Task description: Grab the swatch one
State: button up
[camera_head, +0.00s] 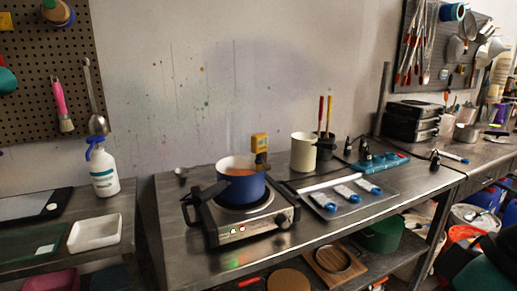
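I cannot tell for certain which thing is the swatch one. Three small whitish pieces with blue ends (345,193) lie in a row on a flat grey tray (385,202) on the metal table. Part of a white bucket (472,215) shows low at the right, with blue containers (487,197) and a red-orange one (466,234) near it. No swatch marking is legible on them. My gripper is not in view.
A blue pot (240,187) with orange contents sits on a hot plate (240,222). A cream jug (303,152) and a blue rack (383,162) stand behind the tray. A white spray bottle (104,175) stands left. A dark shape (490,262) blocks the lower right corner.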

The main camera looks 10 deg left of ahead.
aim_at(320, 198)
jog(key=z, duration=0.35)
jog(key=i, duration=1.3)
jog(key=u, duration=0.9)
